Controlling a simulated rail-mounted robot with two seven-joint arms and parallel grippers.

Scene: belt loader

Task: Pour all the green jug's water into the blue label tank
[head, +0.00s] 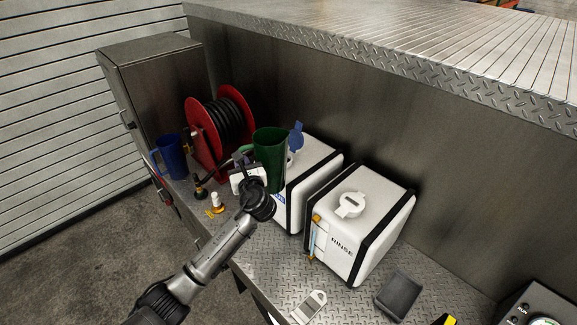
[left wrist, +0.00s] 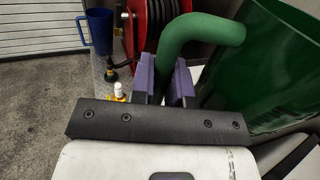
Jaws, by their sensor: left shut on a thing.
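The green jug (head: 270,152) is roughly upright above the near left part of the blue label tank (head: 320,160). My left gripper (head: 244,168) is shut on the jug's handle; in the left wrist view the purple finger pads (left wrist: 165,82) close around the green handle (left wrist: 200,30). The blue label (head: 280,199) shows only partly. The water inside the jug cannot be seen. My right gripper is out of view.
A white RINSE tank (head: 372,215) with a white cap stands to the right. A blue jug (head: 171,157), a red hose reel (head: 218,122) and small fittings (head: 216,202) are at the left. A dark tray (head: 397,294) lies in front. A metal wall rises behind.

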